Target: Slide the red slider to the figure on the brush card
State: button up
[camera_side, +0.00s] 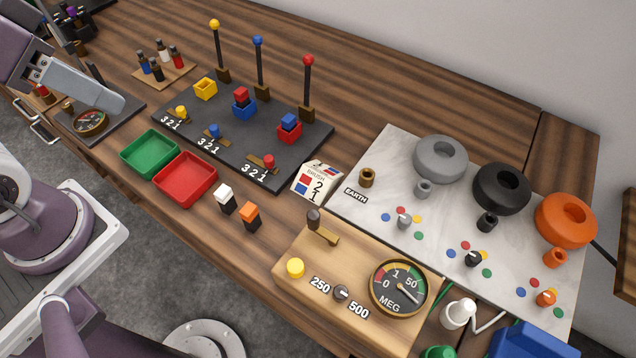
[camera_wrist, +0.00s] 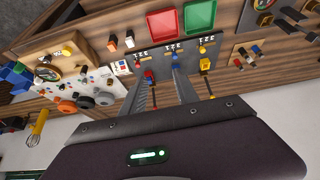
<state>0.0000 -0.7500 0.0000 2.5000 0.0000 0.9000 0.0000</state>
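The red slider (camera_side: 269,161) is a small red knob on a brown slot in the black board (camera_side: 225,157), beside the numbers 3, 2 and 1. It stands toward the slot's right end, nearest the 1. The white brush card (camera_side: 316,181) stands right of the board. It reads BRUSH, with a red square in the row of the 2 and a blue square in the row of the 1. My gripper (camera_wrist: 158,72) is open and empty in the wrist view. Only a grey finger-like part of it shows at the left of the side view, far from the red slider.
The yellow slider (camera_side: 181,112) and blue slider (camera_side: 214,131) share the board. Three tall posts with ball tops, including the red-topped post (camera_side: 308,85), rise behind. A red tray (camera_side: 185,179), white-topped block (camera_side: 225,197) and orange-topped block (camera_side: 250,216) stand in front.

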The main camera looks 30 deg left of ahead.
jog(key=shift+o, duration=0.3)
jog(key=m+g, duration=0.6)
jog(key=m, duration=1.2)
send_over(268, 158)
notch_tip(268, 158, down, 14)
jog(key=shift+a+r, duration=0.1)
notch_tip(268, 158, down, 7)
jog(key=shift+r, duration=0.1)
jog(key=shift+f, duration=0.45)
